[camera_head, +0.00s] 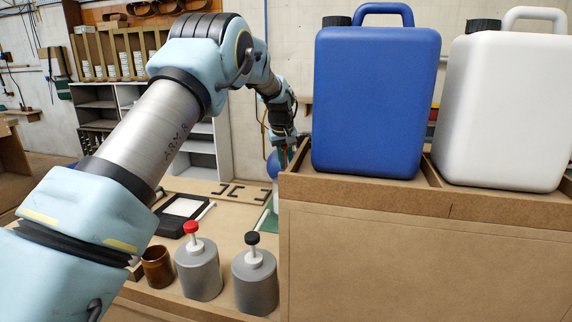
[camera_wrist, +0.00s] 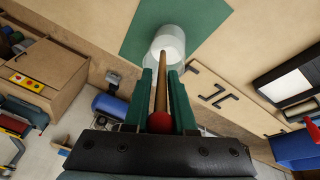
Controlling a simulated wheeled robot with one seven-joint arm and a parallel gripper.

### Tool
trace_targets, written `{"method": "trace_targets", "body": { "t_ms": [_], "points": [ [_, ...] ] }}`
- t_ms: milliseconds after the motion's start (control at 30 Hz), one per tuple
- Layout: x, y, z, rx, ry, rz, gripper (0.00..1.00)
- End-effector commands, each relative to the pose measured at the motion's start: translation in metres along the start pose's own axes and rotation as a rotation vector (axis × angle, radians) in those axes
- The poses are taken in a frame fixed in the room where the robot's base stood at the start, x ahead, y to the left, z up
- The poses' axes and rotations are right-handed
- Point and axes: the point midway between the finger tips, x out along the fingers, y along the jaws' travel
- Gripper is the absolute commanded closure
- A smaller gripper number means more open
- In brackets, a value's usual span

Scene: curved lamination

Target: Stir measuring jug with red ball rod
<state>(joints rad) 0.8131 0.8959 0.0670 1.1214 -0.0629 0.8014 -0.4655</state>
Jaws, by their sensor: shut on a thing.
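My gripper (camera_wrist: 161,76) has green fingers and is shut on the red ball rod, a brown wooden rod (camera_wrist: 160,92) with a red ball (camera_wrist: 160,122) at the end near my palm. The rod points away from the palm. Its far tip overlaps the mouth of the clear measuring jug (camera_wrist: 168,42) in the wrist view; whether it touches the jug's wall or bottom cannot be told. The jug stands on a green mat (camera_wrist: 207,17). In the head view my gripper (camera_head: 284,150) is small and partly hidden behind the wooden box, which also hides most of the jug area.
A blue canister (camera_head: 370,105) and a white canister (camera_head: 503,110) stand on a wooden box (camera_head: 420,260) at right. Two grey bottles, red-topped (camera_head: 198,270) and black-topped (camera_head: 255,282), and a brown jar (camera_head: 157,268) stand in front. A black-framed tray (camera_head: 181,208) lies behind them.

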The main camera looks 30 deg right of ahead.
Motion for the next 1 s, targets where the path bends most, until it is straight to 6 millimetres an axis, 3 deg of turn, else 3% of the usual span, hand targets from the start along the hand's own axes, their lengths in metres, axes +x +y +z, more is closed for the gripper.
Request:
{"method": "trace_targets", "body": {
  "t_ms": [1000],
  "points": [
    [-0.059,0.002,-0.001,0.000,0.002,0.001,1.00]
  ]
}}
